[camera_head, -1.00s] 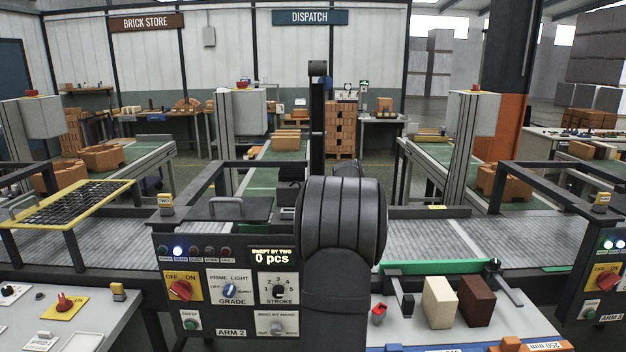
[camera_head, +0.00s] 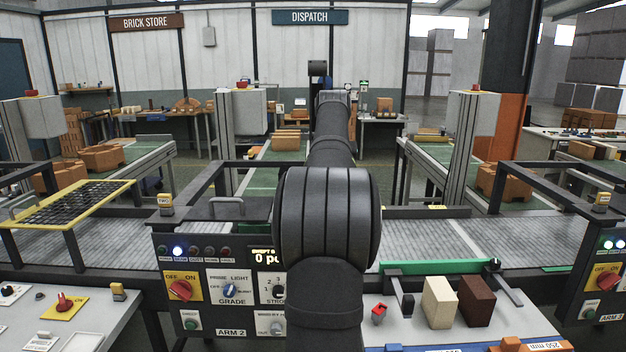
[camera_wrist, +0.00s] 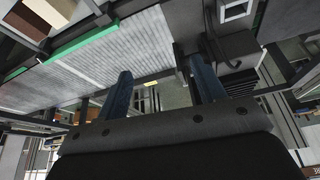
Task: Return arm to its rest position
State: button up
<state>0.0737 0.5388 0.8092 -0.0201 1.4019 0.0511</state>
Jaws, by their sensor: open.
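My arm (camera_head: 328,215) rises in the middle of the head view, in front of the control panel, with its upper link (camera_head: 333,135) reaching up and away. My gripper (camera_wrist: 163,88) shows in the wrist view as two blue fingers, wide apart with nothing between them. Behind the fingers are a grey roller conveyor and dark gaps. In the head view the gripper itself is not clearly seen, as my arm hides it.
The control panel (camera_head: 205,295) stands close to the arm. A cream brick (camera_head: 439,302) and a dark brown brick (camera_head: 476,300) stand on the right-hand bench by a green bar (camera_head: 435,267). A black-mesh tray with a yellow frame (camera_head: 75,203) is at left.

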jog(key=shift+s+a+r+n+y, duration=0.15)
jog(key=shift+a+r+n, duration=0.25)
jog(key=shift+r, duration=0.3)
jog(key=shift+s+a+r+n+y, duration=0.15)
jog(key=shift+a+r+n, duration=0.2)
jog(key=shift+r, duration=0.3)
